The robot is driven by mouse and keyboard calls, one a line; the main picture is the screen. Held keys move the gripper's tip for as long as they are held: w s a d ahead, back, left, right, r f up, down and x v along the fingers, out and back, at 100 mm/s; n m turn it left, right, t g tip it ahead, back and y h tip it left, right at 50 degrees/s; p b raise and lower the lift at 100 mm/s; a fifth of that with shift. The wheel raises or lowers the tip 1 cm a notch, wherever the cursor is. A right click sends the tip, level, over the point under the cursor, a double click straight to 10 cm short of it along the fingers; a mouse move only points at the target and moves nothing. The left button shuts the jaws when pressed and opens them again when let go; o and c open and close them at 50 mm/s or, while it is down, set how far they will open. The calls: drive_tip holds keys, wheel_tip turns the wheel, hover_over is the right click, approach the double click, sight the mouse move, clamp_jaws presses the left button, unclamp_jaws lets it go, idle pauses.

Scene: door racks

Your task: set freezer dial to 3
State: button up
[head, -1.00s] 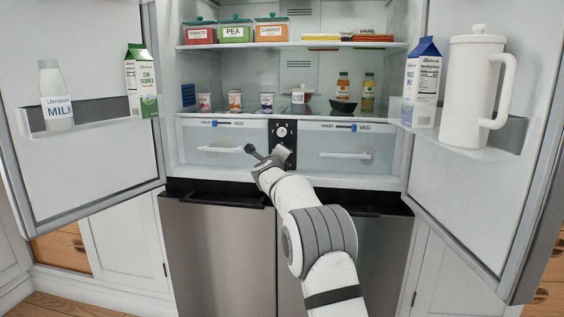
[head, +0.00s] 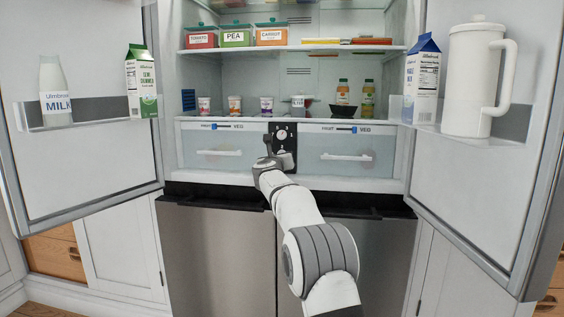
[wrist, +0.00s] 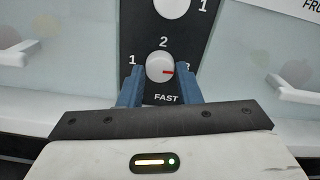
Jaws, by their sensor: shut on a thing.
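The control panel (head: 290,158) is a dark upright strip between the two drawers. Its lower round white dial (wrist: 158,62) shows in the wrist view, marked 1, 2, 3 and FAST. The dial's red pointer points right, toward the 3, which is partly covered by a finger. My gripper (wrist: 159,72) is shut on this dial, with one blue finger on each side. In the head view my gripper (head: 267,152) is at the panel and hides the lower dial. The upper dial (head: 281,133) is clear of it and shows partly in the wrist view (wrist: 172,5).
Clear drawers with handles (head: 346,157) flank the panel. Above is a shelf of small pots (head: 235,105) and bottles (head: 342,92). Both fridge doors stand open, with milk (head: 56,90) and a carton on the left, a carton and white jug (head: 470,80) on the right.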

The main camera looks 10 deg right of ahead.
drive_tip(key=shift+d+f+m, duration=0.15)
drive_tip(key=shift+f+m, duration=0.05)
drive_tip(key=shift+m, duration=0.2)
drive_tip(key=o, duration=0.8)
drive_tip(key=shift+o, duration=0.8)
drive_tip(key=shift+r, duration=0.15)
drive_tip(key=b+v, duration=0.2)
drive_tip(key=v, duration=0.5)
drive_tip(key=shift+s, duration=0.35)
drive_tip(key=shift+r, duration=0.1)
